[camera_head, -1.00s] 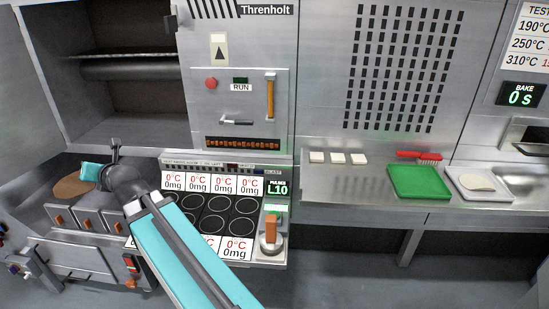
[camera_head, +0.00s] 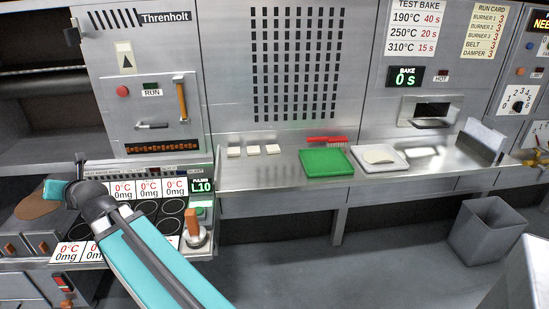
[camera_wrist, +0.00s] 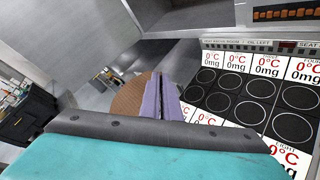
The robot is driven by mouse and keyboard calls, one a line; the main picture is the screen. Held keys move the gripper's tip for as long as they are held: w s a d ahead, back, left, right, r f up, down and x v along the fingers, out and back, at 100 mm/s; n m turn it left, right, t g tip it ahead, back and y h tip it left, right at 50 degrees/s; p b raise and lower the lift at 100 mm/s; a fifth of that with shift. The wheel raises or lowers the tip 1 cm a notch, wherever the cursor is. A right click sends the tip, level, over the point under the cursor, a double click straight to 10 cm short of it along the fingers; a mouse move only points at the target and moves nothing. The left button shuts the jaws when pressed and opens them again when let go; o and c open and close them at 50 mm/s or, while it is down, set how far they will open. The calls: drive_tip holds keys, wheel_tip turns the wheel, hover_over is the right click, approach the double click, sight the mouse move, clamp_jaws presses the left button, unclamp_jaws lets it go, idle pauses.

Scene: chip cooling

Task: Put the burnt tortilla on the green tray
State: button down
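The burnt tortilla (camera_head: 36,206) is a flat brown disc at the left of the head view. It also shows in the wrist view (camera_wrist: 129,101), beside and partly behind the finger pads. My gripper (camera_head: 57,188) is at the tortilla's edge, left of the burner panel. In the wrist view its purple fingers (camera_wrist: 161,97) are close together, pinching the tortilla's edge; the contact itself is partly hidden. The green tray (camera_head: 327,163) lies empty on the steel counter, right of centre and well away from my gripper.
A white tray (camera_head: 396,164) with a pale tortilla (camera_head: 379,157) lies right of the green tray. A red brush (camera_head: 326,139) lies behind it. The burner panel (camera_head: 147,207) and small white blocks (camera_head: 253,150) lie between. A grey bin (camera_head: 487,230) stands on the floor.

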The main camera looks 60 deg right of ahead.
drive_tip(key=shift+s+a, duration=0.1)
drive_tip(key=s+d+f+m+g+h+b, duration=0.1)
drive_tip(key=s+d+f+m+h, duration=0.3)
drive_tip(key=d, duration=0.9)
drive_tip(key=s+d+f+m+g+h+b, duration=0.15)
drive_tip(key=s+d, duration=0.45)
drive_tip(key=d, duration=0.7)
drive_tip(key=s+d+f+m+g+h+b, duration=0.1)
drive_tip(key=s+d+f+m+h, duration=0.25)
drive_tip(key=d, duration=0.95)
drive_tip(key=s+d+m+g+h+b, duration=0.1)
drive_tip(key=s+d+m+g, duration=0.1)
drive_tip(key=s+d, duration=0.6)
drive_tip(key=s+d+f+m+g+h+b, duration=0.1)
drive_tip(key=s+d+m+g+h, duration=0.1)
drive_tip(key=s+d, duration=0.6)
drive_tip(key=s+d+m+g+h+b, duration=0.1)
drive_tip(key=s+d+g, duration=0.4)
drive_tip(key=s, duration=1.1)
drive_tip(key=shift+s+d+f+m+h, duration=0.15)
drive_tip(key=shift+d+m+h, duration=0.15)
drive_tip(key=shift+d+m, duration=0.5)
drive_tip(key=shift+s+d+f+m+h, duration=0.1)
drive_tip(key=shift+d+m+h, duration=0.3)
drive_tip(key=shift+d, duration=0.7)
